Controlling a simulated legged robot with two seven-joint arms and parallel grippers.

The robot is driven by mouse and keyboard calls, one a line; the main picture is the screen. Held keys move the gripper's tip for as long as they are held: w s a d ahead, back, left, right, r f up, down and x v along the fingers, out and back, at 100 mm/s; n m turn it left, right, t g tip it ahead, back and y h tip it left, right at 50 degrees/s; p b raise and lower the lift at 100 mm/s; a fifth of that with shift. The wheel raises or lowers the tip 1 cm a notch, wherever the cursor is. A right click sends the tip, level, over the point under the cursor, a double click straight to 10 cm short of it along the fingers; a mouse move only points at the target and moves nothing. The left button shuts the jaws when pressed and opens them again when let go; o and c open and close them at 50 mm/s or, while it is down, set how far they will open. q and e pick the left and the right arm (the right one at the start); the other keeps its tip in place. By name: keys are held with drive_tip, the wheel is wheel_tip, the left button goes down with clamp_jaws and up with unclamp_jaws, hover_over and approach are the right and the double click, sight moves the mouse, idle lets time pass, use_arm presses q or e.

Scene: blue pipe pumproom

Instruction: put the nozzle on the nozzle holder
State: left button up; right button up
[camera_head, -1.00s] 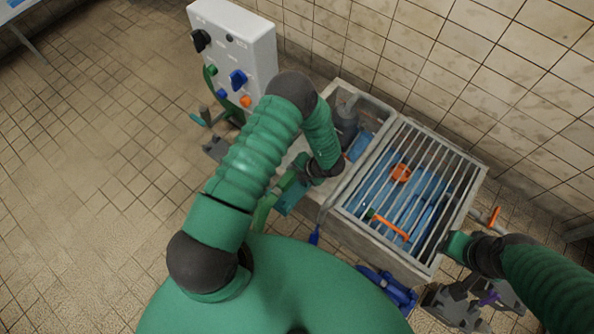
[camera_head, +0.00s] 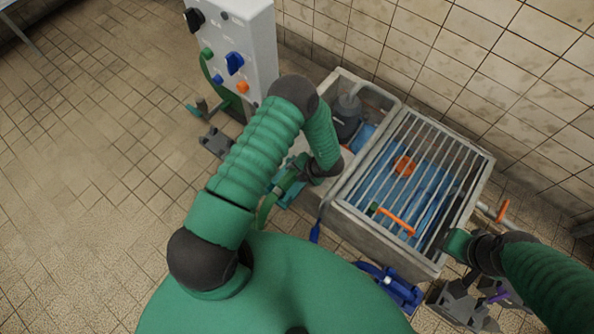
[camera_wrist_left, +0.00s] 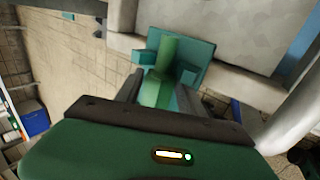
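The green nozzle (camera_wrist_left: 158,88) is between the fingers of my left gripper (camera_wrist_left: 160,92), which looks shut on it. Ahead of it is the teal nozzle holder (camera_wrist_left: 190,50), a flat plate with short blocks on either side of the nozzle. The nozzle overlaps the holder in the wrist view; I cannot tell whether it is seated. In the head view my left gripper (camera_head: 288,184) is beside the tank's left wall, with the teal holder (camera_head: 287,197) partly hidden below it. My right gripper (camera_head: 458,244) is by the tank's right front corner; its fingers are unclear.
The concrete tank (camera_head: 385,254) has a metal grate (camera_head: 420,165) over blue water, with an orange handle (camera_head: 397,221) on it. A white control panel (camera_head: 245,45) with knobs stands at the back left. Blue clamp-like parts (camera_head: 395,288) lie in front. Floor at left is clear.

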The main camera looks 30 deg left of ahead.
use_arm(q)
drive_tip(key=o, duration=0.3)
drive_tip(key=shift+o, duration=0.2)
drive_tip(key=shift+d, duration=0.1)
drive_tip(key=p+v, duration=0.5)
drive_tip(key=v, duration=1.1)
drive_tip(key=shift+r+p, duration=0.4)
drive_tip(key=shift+d, duration=0.1)
